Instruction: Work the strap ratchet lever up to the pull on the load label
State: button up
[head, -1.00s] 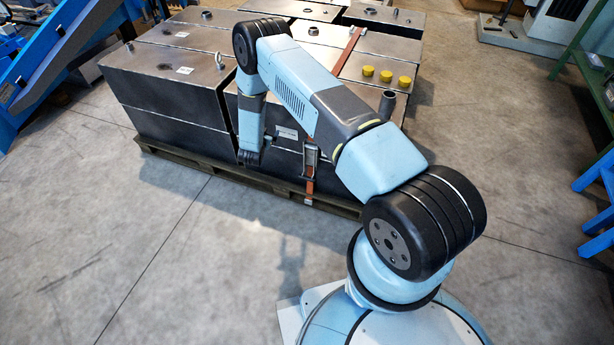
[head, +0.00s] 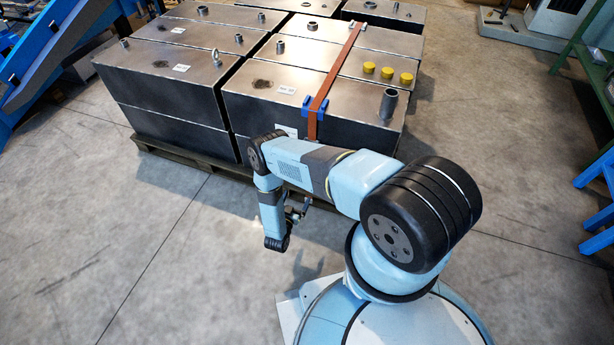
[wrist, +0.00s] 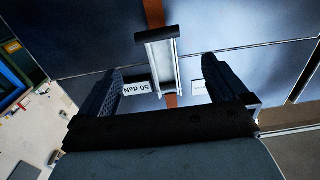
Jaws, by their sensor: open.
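In the wrist view the ratchet lever (wrist: 162,60) is a silver frame with a dark grip bar, on the orange strap (wrist: 172,100) against the dark tank face. A white load label reading "50 daN" (wrist: 137,88), upside down, shows left of the lever. My gripper (wrist: 164,66) is open, with one finger on each side of the lever in the picture and clear gaps to both. In the head view my gripper (head: 298,209) hangs in front of the tanks, apart from them. The strap (head: 330,80) runs over the front tank; the ratchet is hidden behind my arm.
Steel tanks (head: 160,85) stand stacked on a wooden pallet (head: 190,158). A blue corner protector (head: 313,108) sits under the strap at the tank edge. A pipe stub (head: 388,104) and yellow caps (head: 386,72) rise from the top.

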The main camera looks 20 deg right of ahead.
jog(key=x, duration=1.3)
jog(key=shift+w+d, duration=0.25)
jog(key=shift+d, duration=0.05)
jog(key=shift+c, duration=0.4)
jog(key=c, duration=1.1)
jog(key=shift+s, duration=0.1)
jog(key=shift+c, duration=0.2)
